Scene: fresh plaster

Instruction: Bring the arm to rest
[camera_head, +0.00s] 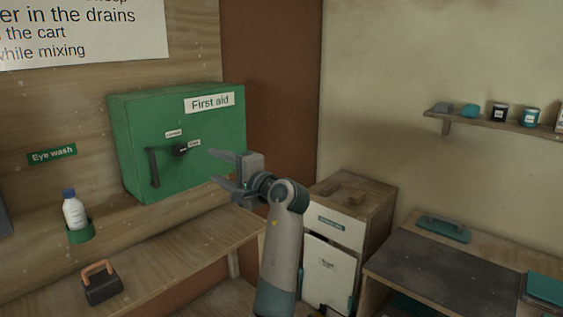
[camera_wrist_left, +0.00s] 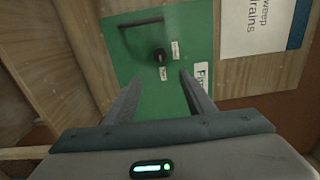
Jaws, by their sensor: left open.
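My left gripper (camera_head: 220,171) is open and empty in front of the right part of the green First aid box (camera_head: 222,130). Its fingers point left, toward the box's black knob (camera_head: 180,149), and a gap shows between them and the knob. In the left wrist view the two open fingers (camera_wrist_left: 156,86) frame the green door, with the knob (camera_wrist_left: 159,55) beyond the tips. The box has a dark bar handle (camera_head: 153,167) left of the knob, and its door looks shut. My right gripper is not in view.
A wooden shelf (camera_head: 190,250) runs below the box, with a dark padlock-like block (camera_head: 102,284) on it. An eye wash bottle (camera_head: 74,211) sits in a green holder at left. A drawer cabinet (camera_head: 335,226) and a workbench (camera_head: 450,262) stand at right.

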